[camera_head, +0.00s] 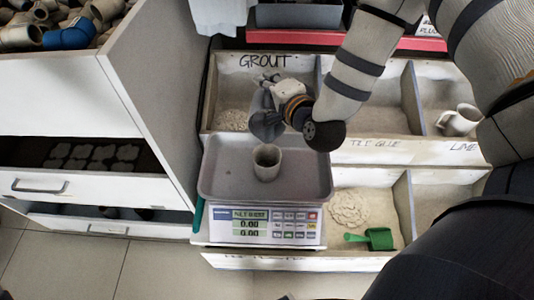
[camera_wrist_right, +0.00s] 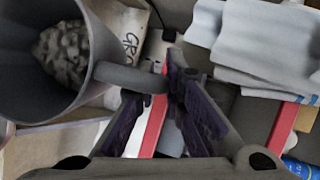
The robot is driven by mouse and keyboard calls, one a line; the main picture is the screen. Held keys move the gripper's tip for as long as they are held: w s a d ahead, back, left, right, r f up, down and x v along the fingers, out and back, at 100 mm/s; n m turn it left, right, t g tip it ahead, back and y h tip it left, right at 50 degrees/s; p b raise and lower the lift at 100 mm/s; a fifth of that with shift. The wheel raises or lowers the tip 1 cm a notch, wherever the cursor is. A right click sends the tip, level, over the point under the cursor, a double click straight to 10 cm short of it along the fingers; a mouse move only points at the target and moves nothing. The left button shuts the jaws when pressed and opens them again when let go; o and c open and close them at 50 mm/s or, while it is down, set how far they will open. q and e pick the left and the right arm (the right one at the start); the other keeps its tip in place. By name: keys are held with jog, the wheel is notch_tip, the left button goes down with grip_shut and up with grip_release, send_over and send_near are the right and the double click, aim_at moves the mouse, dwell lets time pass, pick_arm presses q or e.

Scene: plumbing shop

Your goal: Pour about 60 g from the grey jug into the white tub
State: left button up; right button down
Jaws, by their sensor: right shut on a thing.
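The grey jug (camera_head: 264,122) hangs above the back edge of the scale pan, behind the tub. In the right wrist view the jug (camera_wrist_right: 98,30) shows its open mouth with grey lumpy material inside. My right gripper (camera_head: 270,84) is shut on the jug's handle (camera_wrist_right: 132,77); its dark fingers also show in the right wrist view (camera_wrist_right: 170,90). The white tub (camera_head: 267,163), small and pale grey in this light, stands upright on the scale pan (camera_head: 222,178), just in front of the jug. My left gripper is not in view.
The scale display (camera_head: 250,224) reads 0.00. Behind and right are wooden bins (camera_head: 372,150) of powder, with a green scoop (camera_head: 376,238) and a pale mug-like vessel (camera_head: 459,120). A white drawer cabinet (camera_head: 160,90) stands close on the left.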

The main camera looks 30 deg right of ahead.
aim_at(267, 94)
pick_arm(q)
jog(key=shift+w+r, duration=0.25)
pick_arm(e)
jog(key=shift+s+a+r+n+t, duration=0.15)
jog(key=shift+s+a+r+t, duration=0.15)
jog(key=shift+s+t, duration=0.15)
jog(key=shift+s+a+r+n+t, duration=0.15)
jog(key=shift+s+a+r+t, duration=0.1)
jog(key=shift+s+t, duration=0.15)
dwell(1.2)
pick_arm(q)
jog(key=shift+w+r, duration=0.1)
pick_arm(e)
jog(key=shift+s+a+r+t, duration=0.15)
jog(key=shift+s+a+t, duration=0.2)
jog(key=shift+s, duration=0.3)
dwell(0.8)
pick_arm(q)
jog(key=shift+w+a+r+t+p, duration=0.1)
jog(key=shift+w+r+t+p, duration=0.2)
jog(key=shift+p, duration=0.15)
pick_arm(e)
jog(key=shift+s+a+r+n+t+h, duration=0.15)
jog(key=shift+s+a+n+t+h, duration=0.2)
jog(key=shift+s, duration=0.2)
